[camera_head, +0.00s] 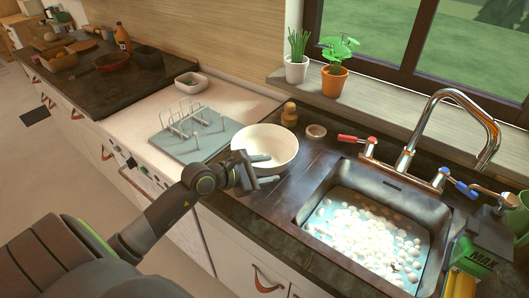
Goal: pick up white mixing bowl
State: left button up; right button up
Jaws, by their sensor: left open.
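The white mixing bowl (280,143) sits upright on the dark counter, between the pale stove top and the sink. My left gripper (264,169) is open at the bowl's near side. One finger shows against the bowl's inside and the other shows outside, below the near rim. The near rim looks to be between the fingers; I cannot tell whether they touch it. Part of the bowl's near left wall is hidden behind the gripper. My right gripper is not in view.
A sink (350,240) with foamy water lies right of the bowl. A small wooden jar (289,115) and a round lid-like item (316,131) stand behind it. A dish rack (195,130) is left. The tap (408,155) rises behind the sink.

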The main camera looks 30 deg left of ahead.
pick_arm(q)
jog(key=shift+x, duration=1.1)
grip_shut()
jog(key=shift+r, duration=0.15)
dwell(0.4)
